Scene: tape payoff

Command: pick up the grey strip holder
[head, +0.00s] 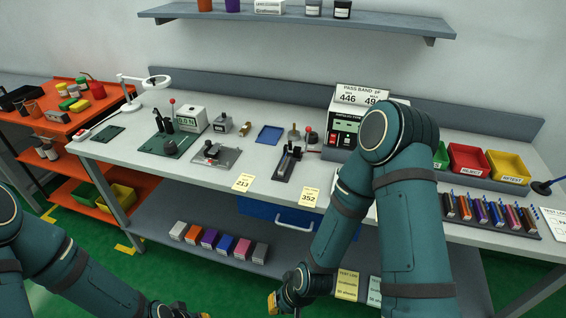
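I cannot tell for sure which thing is the grey strip holder. Several small upright holders with coloured fronts stand in a dark rack (482,226) on the bench at the right; the leftmost one (449,206) looks greyish. A grey box (260,252) also ends a row of coloured boxes on the lower shelf. My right gripper (275,302) hangs low at the bottom middle, in front of the bench and apart from these things; its fingers are small and partly hidden. My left gripper (172,313) is at the bottom edge, mostly cut off.
The white bench top (235,190) carries a green fixture (172,146), a grey plate with a clamp (215,155), a dark long fixture (288,163), a blue tray (270,135) and red and yellow bins (508,168). My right arm hides part of the bench.

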